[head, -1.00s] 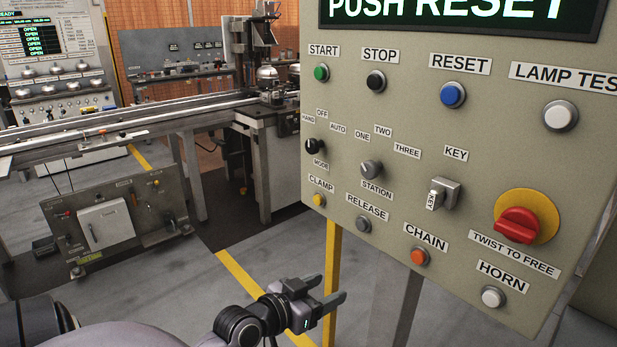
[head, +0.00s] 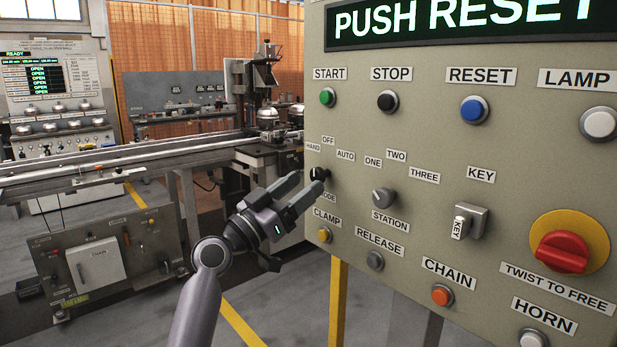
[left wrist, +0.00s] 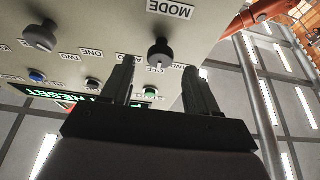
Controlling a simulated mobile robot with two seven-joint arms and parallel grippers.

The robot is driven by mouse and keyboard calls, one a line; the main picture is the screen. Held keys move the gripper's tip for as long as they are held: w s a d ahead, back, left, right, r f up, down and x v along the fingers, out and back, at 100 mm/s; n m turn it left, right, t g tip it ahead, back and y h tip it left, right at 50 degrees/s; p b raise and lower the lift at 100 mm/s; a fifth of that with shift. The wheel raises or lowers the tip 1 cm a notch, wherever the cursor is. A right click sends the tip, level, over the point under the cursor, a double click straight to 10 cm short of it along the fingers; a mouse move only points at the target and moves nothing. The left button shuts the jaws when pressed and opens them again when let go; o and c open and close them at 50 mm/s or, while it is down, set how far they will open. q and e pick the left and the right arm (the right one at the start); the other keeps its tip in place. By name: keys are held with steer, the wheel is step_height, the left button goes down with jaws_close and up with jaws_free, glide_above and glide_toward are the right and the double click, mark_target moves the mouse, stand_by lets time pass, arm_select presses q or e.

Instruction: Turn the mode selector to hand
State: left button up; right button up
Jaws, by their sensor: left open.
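The mode selector (head: 319,174) is a small black knob at the left edge of the control panel, with the labels HAND, OFF and AUTO above it. My left gripper (head: 305,184) is open, its fingertips close to the knob and partly covering it and the MODE label. In the left wrist view the knob (left wrist: 160,52) lies ahead of the gap between the two fingers (left wrist: 157,75), apart from both. Its pale mark appears to face the OFF label; one finger partly hides HAND. My right gripper is not in view.
The panel (head: 460,140) also bears the station selector (head: 384,198), key switch (head: 467,221), clamp button (head: 324,235), start button (head: 327,97) and red emergency stop (head: 563,252). A conveyor line (head: 120,158) and a low grey box (head: 100,260) stand at the left.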

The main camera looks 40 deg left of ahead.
mark_target(321, 175)
arm_select(q)
steer(key=shift+x, duration=1.35)
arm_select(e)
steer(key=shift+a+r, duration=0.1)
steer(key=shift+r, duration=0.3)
arm_select(q)
steer(key=shift+f, duration=0.1)
steer(key=shift+c, duration=0.3)
steer(key=c, duration=1)
steer(key=shift+o, duration=0.2)
steer(key=shift+p, duration=0.3)
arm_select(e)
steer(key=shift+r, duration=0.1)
